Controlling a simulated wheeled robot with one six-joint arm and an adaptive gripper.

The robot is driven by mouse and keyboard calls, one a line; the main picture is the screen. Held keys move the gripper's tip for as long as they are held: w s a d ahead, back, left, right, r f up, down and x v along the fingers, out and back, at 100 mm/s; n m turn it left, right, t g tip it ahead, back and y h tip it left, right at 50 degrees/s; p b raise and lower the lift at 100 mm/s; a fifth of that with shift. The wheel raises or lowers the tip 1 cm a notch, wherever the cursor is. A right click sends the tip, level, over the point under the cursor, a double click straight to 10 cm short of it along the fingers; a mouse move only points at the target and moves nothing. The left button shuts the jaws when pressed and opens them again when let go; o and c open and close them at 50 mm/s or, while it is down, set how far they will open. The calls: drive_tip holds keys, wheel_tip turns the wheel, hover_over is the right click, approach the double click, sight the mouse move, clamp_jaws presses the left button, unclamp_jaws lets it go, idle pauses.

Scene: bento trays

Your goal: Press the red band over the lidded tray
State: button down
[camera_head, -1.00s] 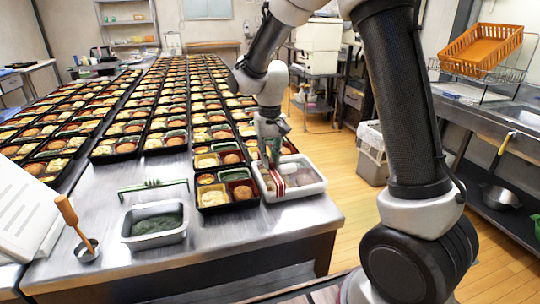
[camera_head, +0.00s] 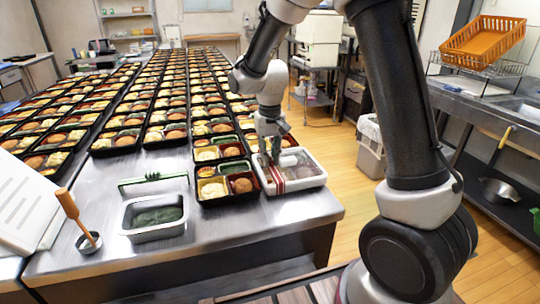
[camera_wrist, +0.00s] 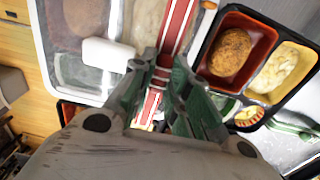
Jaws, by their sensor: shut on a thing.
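The lidded tray (camera_head: 305,184) is a white tray with a clear lid at the table's right front corner. It also shows at the upper left of the wrist view (camera_wrist: 43,62). The red band (camera_head: 277,184), red with white stripes, runs along the tray's left part. In the wrist view the band (camera_wrist: 178,28) passes between my fingertips. My gripper (camera_head: 267,162) points down at the tray's left side and is shut on the band, as the wrist view (camera_wrist: 166,76) shows. The fingers hide part of the band. I cannot tell whether its whole length touches the lid.
Black bento trays (camera_head: 216,200) stand close to the lidded tray's left and fill the table behind. A metal pan (camera_head: 153,234) of dark green food and a green-handled tool (camera_head: 152,178) lie further left. The table's right edge is close to the lidded tray.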

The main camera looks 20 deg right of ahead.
drive_tip(key=shift+f, duration=0.1)
drive_tip(key=c, duration=1.3)
unclamp_jaws()
drive_tip(key=shift+o, duration=0.3)
drive_tip(key=o, duration=0.5)
drive_tip(key=shift+r, duration=4)
